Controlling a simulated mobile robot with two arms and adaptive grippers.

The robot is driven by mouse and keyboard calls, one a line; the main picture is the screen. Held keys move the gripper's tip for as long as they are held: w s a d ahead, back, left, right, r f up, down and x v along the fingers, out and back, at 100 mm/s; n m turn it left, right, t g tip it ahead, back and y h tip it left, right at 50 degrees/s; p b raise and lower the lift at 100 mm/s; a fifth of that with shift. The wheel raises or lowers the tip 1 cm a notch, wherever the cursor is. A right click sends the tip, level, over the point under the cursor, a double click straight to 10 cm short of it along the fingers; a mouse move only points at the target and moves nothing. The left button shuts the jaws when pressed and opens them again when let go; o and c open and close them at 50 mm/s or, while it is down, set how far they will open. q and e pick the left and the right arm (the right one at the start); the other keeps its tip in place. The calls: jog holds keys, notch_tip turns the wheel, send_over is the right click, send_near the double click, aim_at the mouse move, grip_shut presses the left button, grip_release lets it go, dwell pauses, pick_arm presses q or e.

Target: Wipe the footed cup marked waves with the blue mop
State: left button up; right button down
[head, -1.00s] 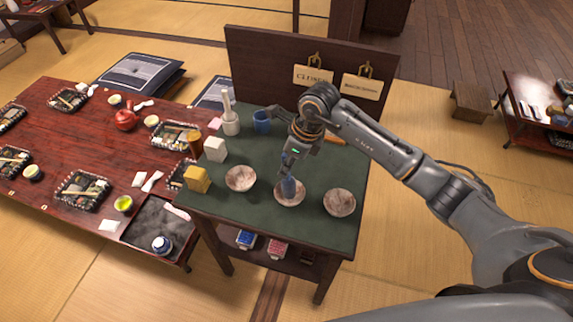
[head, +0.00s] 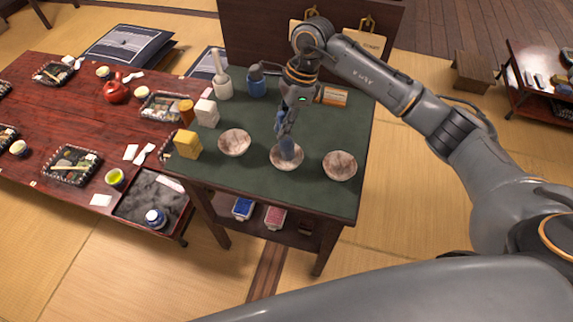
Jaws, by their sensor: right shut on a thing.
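My right gripper (head: 284,128) is shut on the blue mop (head: 288,149), whose blue head points down into the middle of three speckled bowl-like cups (head: 275,161) on the green-topped stand. The mop head is low inside this cup and appears to touch it; exact contact is too small to tell. The other two cups stand to the left (head: 235,142) and right (head: 340,166). No wave mark is legible on any of them. My left gripper is not in view.
On the green stand top (head: 310,198) are a yellow block (head: 187,145), a white block (head: 207,113), a white holder with a stick (head: 223,88) and a blue holder (head: 256,86). A low red table (head: 60,110) with dishes stands left. Tatami is clear right of the stand.

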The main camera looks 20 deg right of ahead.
jog(key=shift+f, duration=0.1)
dwell(0.3)
jog(key=shift+s+m+p, duration=0.1)
jog(key=shift+m+p, duration=0.2)
jog(key=shift+m, duration=0.5)
jog(key=m+t, duration=0.1)
jog(key=m, duration=0.3)
jog(key=shift+s+a+m+t+p, duration=0.15)
jog(key=shift+m+t+p, duration=0.15)
jog(key=shift+t, duration=0.1)
jog(key=m+t, duration=0.1)
jog(key=m, duration=0.2)
jog(key=shift+a+h, duration=0.15)
jog(key=shift+h, duration=0.25)
jog(key=m, duration=0.4)
jog(key=shift+a+t+h, duration=0.1)
jog(key=shift+t+h, duration=0.2)
jog(key=shift+h, duration=0.1)
